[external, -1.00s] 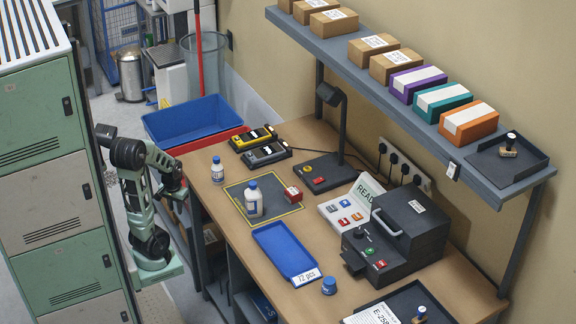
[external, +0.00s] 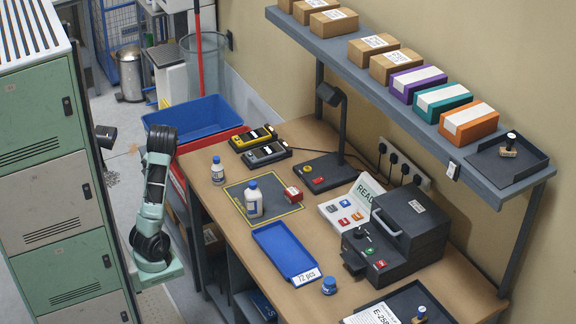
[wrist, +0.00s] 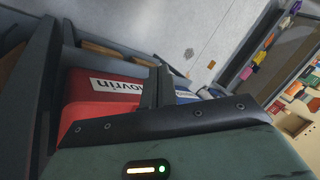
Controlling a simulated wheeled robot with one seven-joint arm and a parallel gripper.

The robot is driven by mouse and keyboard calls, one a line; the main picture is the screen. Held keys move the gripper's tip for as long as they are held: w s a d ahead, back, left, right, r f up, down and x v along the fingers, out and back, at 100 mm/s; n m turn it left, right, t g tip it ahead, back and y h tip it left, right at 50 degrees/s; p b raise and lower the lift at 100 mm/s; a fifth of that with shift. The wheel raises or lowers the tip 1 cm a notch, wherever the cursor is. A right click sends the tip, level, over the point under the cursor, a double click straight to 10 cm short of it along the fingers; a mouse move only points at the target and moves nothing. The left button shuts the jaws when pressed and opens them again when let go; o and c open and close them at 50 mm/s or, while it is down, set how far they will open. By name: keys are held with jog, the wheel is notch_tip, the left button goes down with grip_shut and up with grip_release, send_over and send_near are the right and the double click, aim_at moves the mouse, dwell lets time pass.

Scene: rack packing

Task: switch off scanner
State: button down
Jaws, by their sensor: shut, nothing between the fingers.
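A dark stand with an overhanging head (external: 331,94) and a base (external: 322,172) bearing a red and a yellow button stands at the back of the bench; it looks like the scanner. Whether it is on cannot be told. My gripper (wrist: 158,76) shows in the wrist view as dark shut fingers with nothing held. Beyond them are a red surface with a white label (wrist: 115,88) and a bit of blue.
On the bench are two handheld devices (external: 259,146), white bottles (external: 253,201), a blue tray (external: 285,252) and a black machine (external: 408,232) with buttons. Blue (external: 185,122) and red bins stand at its left end. A shelf (external: 400,105) overhangs the back.

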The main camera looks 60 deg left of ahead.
jog(key=w+a+r+n+y+p, duration=0.2)
jog(key=w+a+r+n+p, duration=0.15)
jog(key=w+r+p, duration=0.8)
jog(key=w+d+r+n+t+p, duration=0.1)
jog(key=w+d+r+p, duration=0.2)
jog(key=w+d, duration=0.3)
jog(key=w+d+r+n+t+h+p, duration=0.1)
jog(key=w+d+r+p, duration=0.2)
jog(key=w, duration=0.8)
jog(key=w+d+r+n+t+h+p, duration=0.1)
jog(key=w+d+r+p, duration=0.3)
jog(key=w+d, duration=0.5)
jog(key=shift+d+n+v, duration=0.25)
jog(key=shift+v, duration=1)
jog(key=w+d+r+h+p, duration=0.2)
jog(key=w+d+p, duration=0.1)
jog(key=d, duration=0.9)
jog(key=w+d+r+n+h+p, duration=0.1)
jog(key=w+d+r+h+p, duration=0.1)
jog(key=d, duration=1)
jog(key=w+d+r+n+t+h+p, duration=0.1)
jog(key=w+d+p, duration=0.5)
jog(key=d, duration=0.6)
notch_tip(320, 180, up, 2)
jog(key=shift+d+r+h+p, duration=0.2)
jog(key=shift+d+h+p, duration=0.25)
jog(key=shift+p, duration=0.2)
